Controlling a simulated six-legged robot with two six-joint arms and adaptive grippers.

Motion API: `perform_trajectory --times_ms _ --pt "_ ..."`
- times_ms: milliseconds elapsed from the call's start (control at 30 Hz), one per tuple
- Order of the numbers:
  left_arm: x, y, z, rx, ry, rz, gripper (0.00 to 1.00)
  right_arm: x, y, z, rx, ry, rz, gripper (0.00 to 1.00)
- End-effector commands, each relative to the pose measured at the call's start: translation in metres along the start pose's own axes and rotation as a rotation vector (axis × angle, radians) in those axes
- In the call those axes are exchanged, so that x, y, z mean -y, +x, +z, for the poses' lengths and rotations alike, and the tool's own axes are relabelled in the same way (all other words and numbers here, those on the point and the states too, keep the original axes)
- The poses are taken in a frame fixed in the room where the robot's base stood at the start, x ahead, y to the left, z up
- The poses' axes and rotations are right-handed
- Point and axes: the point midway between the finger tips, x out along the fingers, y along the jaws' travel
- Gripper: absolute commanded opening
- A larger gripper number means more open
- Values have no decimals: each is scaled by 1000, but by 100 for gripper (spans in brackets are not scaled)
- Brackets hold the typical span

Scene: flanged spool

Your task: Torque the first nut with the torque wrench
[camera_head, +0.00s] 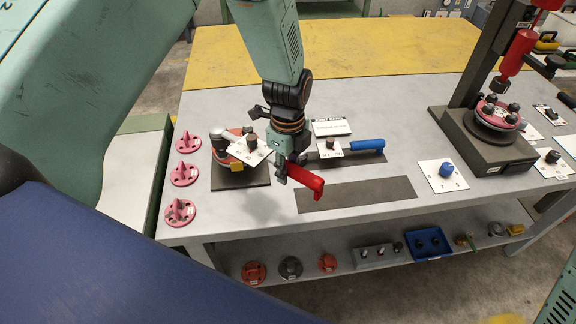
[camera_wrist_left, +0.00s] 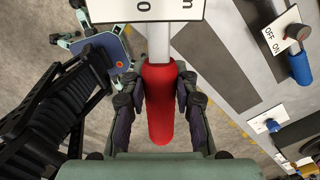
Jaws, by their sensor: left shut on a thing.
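My left gripper (camera_head: 284,172) is shut on the red handle (camera_head: 306,180) of a wrench, above the left part of the grey bench. In the left wrist view the red handle (camera_wrist_left: 160,105) lies between the two fingers, with a pale shaft (camera_wrist_left: 158,42) running up under a white label plate (camera_wrist_left: 145,9). In the head view a white plate with a dark knob (camera_head: 251,148) covers part of the red flanged spool (camera_head: 235,138) on a dark base. The wrench's tip and the nuts are hidden or too small to tell. My right gripper is not in view.
A blue-handled tool (camera_head: 367,146) lies on a dark mat behind an empty dark mat (camera_head: 356,194). Several pink flanged pieces (camera_head: 183,174) line the left bench edge. A dark stand (camera_head: 481,140) with another spool stands at right. A shelf below holds parts and a blue tray (camera_head: 428,244).

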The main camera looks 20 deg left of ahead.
Motion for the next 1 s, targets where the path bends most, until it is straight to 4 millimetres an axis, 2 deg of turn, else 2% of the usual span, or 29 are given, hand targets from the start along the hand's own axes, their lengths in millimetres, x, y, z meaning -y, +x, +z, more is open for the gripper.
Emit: perform_trajectory --times_ms 1000 --pt "2 29 0 1 0 -5 0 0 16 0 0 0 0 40"
